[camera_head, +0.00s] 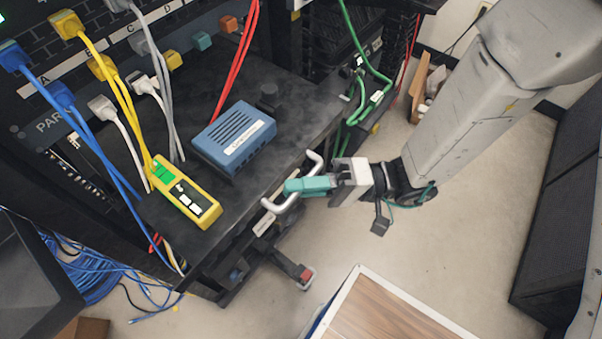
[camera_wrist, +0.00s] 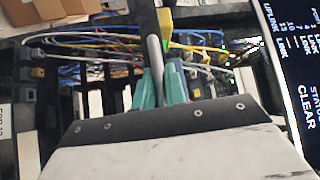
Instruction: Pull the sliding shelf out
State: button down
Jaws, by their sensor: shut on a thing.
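The black sliding shelf (camera_head: 295,110) stands out from the rack in the head view, with a pale bar handle (camera_head: 312,160) on its front edge. My gripper (camera_head: 290,188) has its teal fingers at the handle and is shut on it. In the wrist view the teal fingers (camera_wrist: 162,88) sit on both sides of the grey handle bar (camera_wrist: 155,60). A blue box (camera_head: 235,138) and a yellow tester (camera_head: 186,192) with a green screen lie on the shelf. The part of the handle between the fingers is hidden.
Blue, yellow, white, grey and red cables hang from the patch panel (camera_head: 60,75) over the shelf. Green cables (camera_head: 362,100) hang at its right. A wood-topped surface (camera_head: 385,312) stands in front at the bottom. Floor (camera_head: 450,230) is clear at right. A black cabinet (camera_head: 560,210) stands far right.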

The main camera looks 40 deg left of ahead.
jog(key=shift+w, duration=0.15)
jog(key=c, duration=1.5)
grip_release()
jog(key=shift+o, duration=0.2)
jog(key=v, duration=0.7)
jog(key=shift+w+d, duration=0.25)
jog(key=shift+w, duration=0.1)
